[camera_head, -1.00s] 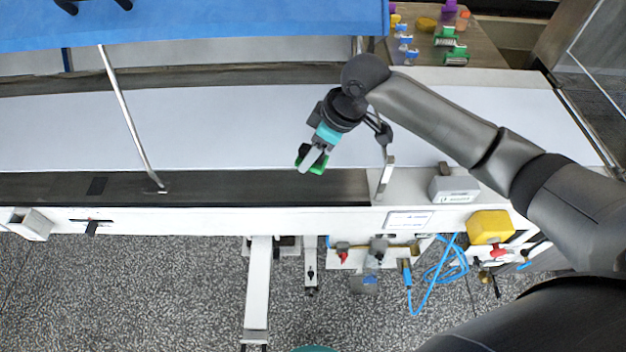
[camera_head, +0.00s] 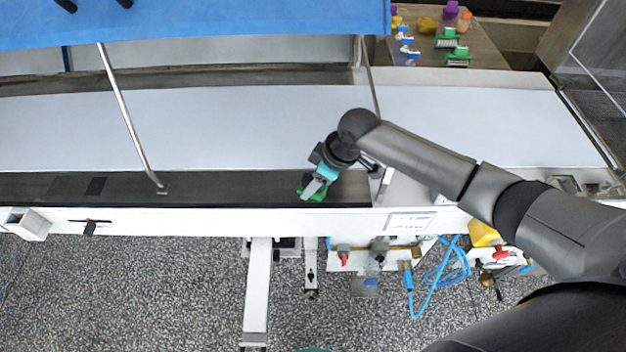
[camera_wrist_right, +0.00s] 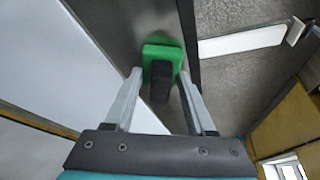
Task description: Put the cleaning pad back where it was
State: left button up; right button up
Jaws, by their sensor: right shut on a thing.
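The cleaning pad (camera_head: 318,196) is a green block with a dark grip on top. It also shows in the right wrist view (camera_wrist_right: 170,52), with its dark grip between the fingers. My right gripper (camera_head: 308,189) is shut on the pad's grip and holds it over the dark ledge (camera_head: 240,188) along the front of the white belt. I cannot tell whether the pad touches the ledge. The right gripper's fingers (camera_wrist_right: 160,88) hide part of the pad. My left gripper is not in view.
A thin metal post (camera_head: 130,120) rises from the ledge to the left. A side table (camera_head: 480,50) at the back right holds green brushes (camera_head: 447,38) and small bottles. A blue cover (camera_head: 200,20) hangs at the back. The ledge is mostly clear left of the pad.

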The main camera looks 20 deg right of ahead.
jog(key=shift+f, duration=0.15)
jog(key=o, duration=1.2)
jog(key=shift+d+r, duration=0.1)
jog(key=shift+r, duration=0.5)
jog(key=p+v, duration=0.1)
jog(key=v, duration=1)
jog(key=shift+s+r, duration=0.1)
jog(key=shift+s, duration=0.05)
